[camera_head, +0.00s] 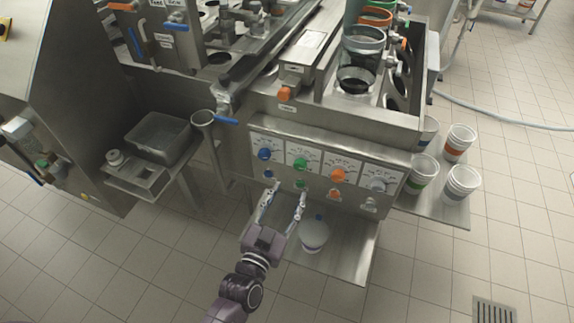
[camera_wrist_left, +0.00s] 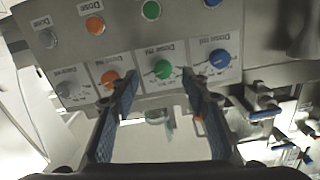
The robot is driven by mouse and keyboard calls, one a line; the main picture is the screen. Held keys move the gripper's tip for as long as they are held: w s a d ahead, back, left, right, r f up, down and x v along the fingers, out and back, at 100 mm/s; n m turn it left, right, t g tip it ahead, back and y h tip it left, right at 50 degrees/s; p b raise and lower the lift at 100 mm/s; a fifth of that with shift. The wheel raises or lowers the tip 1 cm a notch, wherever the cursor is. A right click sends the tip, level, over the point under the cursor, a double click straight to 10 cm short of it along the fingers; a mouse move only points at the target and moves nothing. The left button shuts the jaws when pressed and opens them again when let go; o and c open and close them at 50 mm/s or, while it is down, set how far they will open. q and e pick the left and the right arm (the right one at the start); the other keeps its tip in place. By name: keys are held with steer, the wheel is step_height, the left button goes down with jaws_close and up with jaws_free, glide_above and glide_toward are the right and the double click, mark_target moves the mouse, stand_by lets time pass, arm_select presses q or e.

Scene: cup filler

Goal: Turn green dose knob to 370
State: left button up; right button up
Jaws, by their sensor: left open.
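The green dose knob (camera_head: 300,163) is on the filler's front panel, in the second dial from the left. In the left wrist view, the green dose knob (camera_wrist_left: 163,70) shows upside down on its white "Dose ml" scale; the setting is too small to read. My left gripper (camera_head: 288,192) is open and empty in front of the panel, its fingertips a little below the dial row in the head view. In the wrist view, the left gripper's fingers (camera_wrist_left: 160,84) frame the green knob from either side, apparently without touching it. The right gripper is not in view.
A blue knob (camera_head: 265,154) and an orange knob (camera_head: 338,174) flank the green one; a grey knob (camera_head: 377,184) is farther right. Smaller coloured buttons sit below. A white container (camera_head: 314,235) stands on the lower shelf (camera_head: 352,255) beside my gripper. Cups (camera_head: 460,138) stand at right.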

mark_target(299, 168)
arm_select(q)
steer(key=w, duration=0.1)
steer(key=w+r, duration=0.1)
steer(key=w+d, duration=0.1)
steer(key=shift+w+r, duration=0.35)
steer(key=shift+r, duration=0.05)
steer(key=x, duration=0.3)
steer(key=shift+w+f, duration=0.1)
steer(key=shift+w, duration=0.05)
steer(key=shift+w+d, duration=0.15)
steer(key=shift+w, duration=0.15)
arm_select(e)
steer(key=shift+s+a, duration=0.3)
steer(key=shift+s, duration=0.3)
arm_select(q)
steer(key=shift+c, duration=0.5)
steer(key=c, duration=1.1)
steer(key=shift+o, duration=0.2)
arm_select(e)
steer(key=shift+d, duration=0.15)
